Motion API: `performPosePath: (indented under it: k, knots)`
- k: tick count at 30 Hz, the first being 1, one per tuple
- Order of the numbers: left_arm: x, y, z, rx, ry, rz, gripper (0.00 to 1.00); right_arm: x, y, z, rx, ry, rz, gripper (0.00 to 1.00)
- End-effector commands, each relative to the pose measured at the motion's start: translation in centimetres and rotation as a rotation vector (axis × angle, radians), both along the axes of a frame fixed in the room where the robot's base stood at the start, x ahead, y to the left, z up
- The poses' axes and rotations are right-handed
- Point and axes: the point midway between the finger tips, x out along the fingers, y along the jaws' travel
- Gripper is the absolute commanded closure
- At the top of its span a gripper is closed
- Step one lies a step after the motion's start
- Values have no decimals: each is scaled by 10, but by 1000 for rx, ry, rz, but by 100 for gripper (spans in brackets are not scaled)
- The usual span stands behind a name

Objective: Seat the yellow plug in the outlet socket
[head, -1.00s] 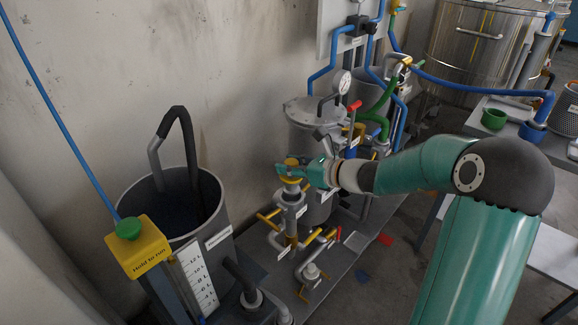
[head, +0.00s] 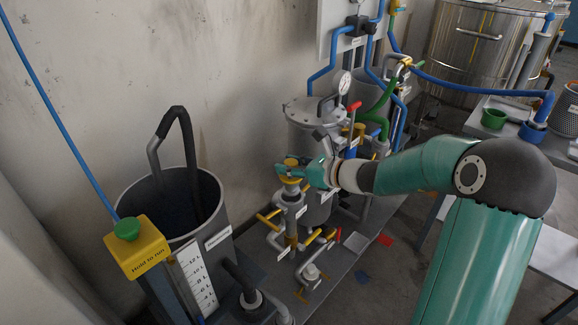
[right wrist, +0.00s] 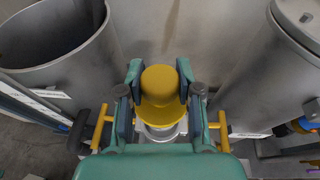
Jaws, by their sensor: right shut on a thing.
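The yellow plug (head: 291,179) is at the top of the upright grey outlet pipe (head: 291,191). My right gripper (head: 294,169) is shut on the plug, coming in from the right. In the right wrist view the plug (right wrist: 160,84) shows a rounded top and a wider collar, with a finger of the gripper (right wrist: 160,75) on each side. The silver rim of the outlet socket (right wrist: 163,134) shows just below the plug, roughly in line with it. I cannot tell how deep the plug sits in the socket. My left gripper is not in view.
A grey open tank (head: 215,205) stands to the left, with a yellow hold-to-run box (head: 138,248) in front. A lidded grey vessel (head: 303,112) with a gauge stands close behind the outlet. Yellow valve handles (right wrist: 223,130) flank the pipe. A bench (head: 480,115) is at right.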

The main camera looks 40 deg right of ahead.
Motion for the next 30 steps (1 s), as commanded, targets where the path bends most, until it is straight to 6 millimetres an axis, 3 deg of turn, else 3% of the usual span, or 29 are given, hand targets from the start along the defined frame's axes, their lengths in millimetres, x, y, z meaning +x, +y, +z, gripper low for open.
performPosePath:
  k: [30]
  knots:
    - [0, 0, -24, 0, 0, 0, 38, 1, 1, -25, 1, -1, 2, 100]
